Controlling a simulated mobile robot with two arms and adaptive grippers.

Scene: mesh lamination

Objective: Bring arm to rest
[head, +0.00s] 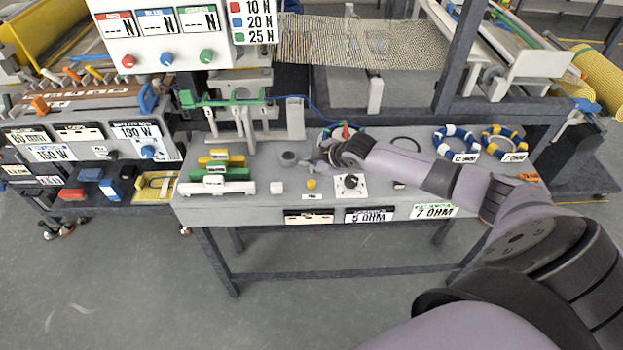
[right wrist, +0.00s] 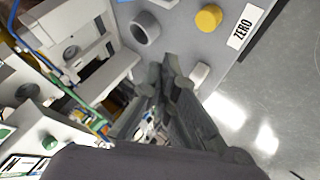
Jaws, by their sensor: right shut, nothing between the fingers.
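My right arm reaches in from the right over the grey workbench (head: 250,206). Its gripper (head: 312,165) is above the bench top, beside a grey round socket (head: 289,158). In the right wrist view the dark fingers (right wrist: 172,75) are together with nothing held. The grey socket (right wrist: 144,27), a yellow button (right wrist: 208,18) by a ZERO label and a white button (right wrist: 200,74) lie past the fingertips. Whether the fingers touch the bench cannot be told. My left gripper is in neither view.
A black dial (head: 350,183) sits just in front of my gripper. Yellow, green and white blocks (head: 217,173) stand at left. Blue-and-white (head: 456,142) and blue-and-yellow (head: 504,143) rings lie at right. A control box (head: 180,35) and mesh (head: 360,42) are behind. The floor in front is clear.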

